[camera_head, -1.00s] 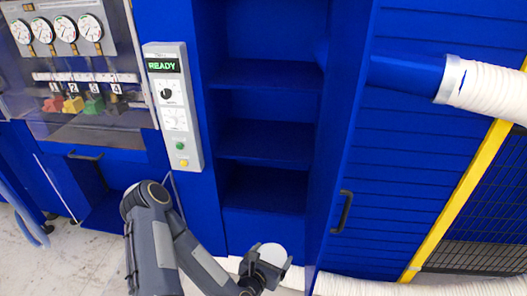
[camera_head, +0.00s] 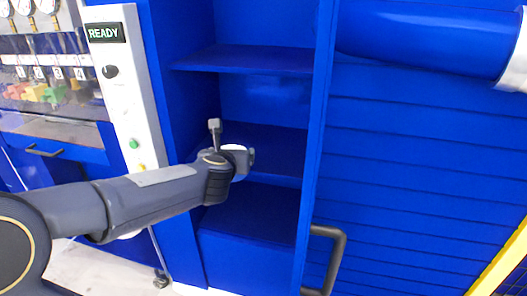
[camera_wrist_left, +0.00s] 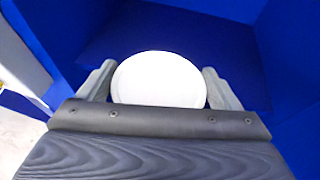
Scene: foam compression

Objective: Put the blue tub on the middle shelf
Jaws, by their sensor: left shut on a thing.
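My left gripper (camera_head: 234,145) is at the opening of the blue shelf unit, level with the middle shelf (camera_head: 280,152). It is shut on a tub with a round white lid (camera_wrist_left: 160,80). In the left wrist view the lid sits between the two grey fingers, with blue shelf surfaces beyond it. The tub's body is hidden below the lid, so its colour does not show. In the head view only a little white of the tub (camera_head: 234,147) shows. I cannot tell whether it touches the shelf. My right gripper is not in view.
The top shelf (camera_head: 250,59) is above the gripper and the bottom shelf (camera_head: 255,212) is below; both look empty. A control panel reading READY (camera_head: 127,90) stands left of the opening. A dark handle (camera_head: 338,255) is at the lower right.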

